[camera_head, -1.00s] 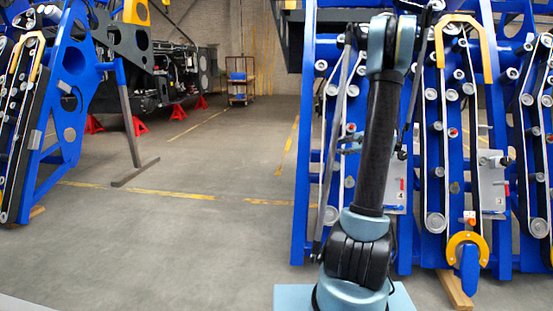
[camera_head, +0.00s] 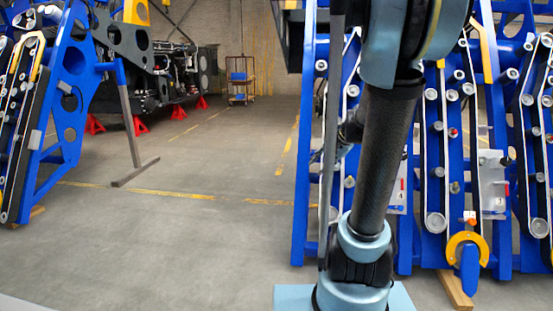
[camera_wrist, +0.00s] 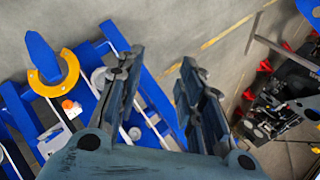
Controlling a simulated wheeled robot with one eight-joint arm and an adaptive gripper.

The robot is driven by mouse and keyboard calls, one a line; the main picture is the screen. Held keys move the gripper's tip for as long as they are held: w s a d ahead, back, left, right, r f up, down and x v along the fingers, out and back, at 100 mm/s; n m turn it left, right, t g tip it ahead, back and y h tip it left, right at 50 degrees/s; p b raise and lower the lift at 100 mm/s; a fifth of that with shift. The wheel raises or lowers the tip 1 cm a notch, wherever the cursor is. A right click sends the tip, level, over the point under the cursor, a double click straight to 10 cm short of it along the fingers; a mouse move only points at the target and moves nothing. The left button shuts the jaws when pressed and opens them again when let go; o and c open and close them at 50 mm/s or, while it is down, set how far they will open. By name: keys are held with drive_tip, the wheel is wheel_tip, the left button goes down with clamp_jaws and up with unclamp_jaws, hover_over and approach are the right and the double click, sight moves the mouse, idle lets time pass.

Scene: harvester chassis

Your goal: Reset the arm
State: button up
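My arm (camera_head: 385,150) stands in front of the blue harvester chassis at the right of the head view. Its upper part is large and close to the camera and runs out of the top of the picture. My gripper (camera_wrist: 160,66) shows in the wrist view with its two dark fingers apart and nothing between them. Bare floor and part of a blue chassis lie behind the fingers. I cannot make out the gripper in the head view.
The blue chassis (camera_head: 300,215) with belts and rollers fills the right side, with a yellow ring (camera_head: 467,250) low on it. Another blue frame (camera_head: 60,130) stands at the left. A small cart (camera_head: 240,87) is at the back. The floor (camera_head: 180,240) between is clear.

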drive_tip(key=s+d+f+n+g+h, duration=0.1)
drive_tip(key=s+f+n, duration=0.3)
drive_tip(key=s, duration=0.9)
drive_tip(key=s+d+f+n+g+h, duration=0.1)
drive_tip(key=s+f+n+h, duration=0.3)
drive_tip(key=s, duration=0.9)
wheel_tip(320, 180, down, 2)
drive_tip(key=shift+s+g, duration=0.25)
drive_tip(key=shift+g, duration=0.35)
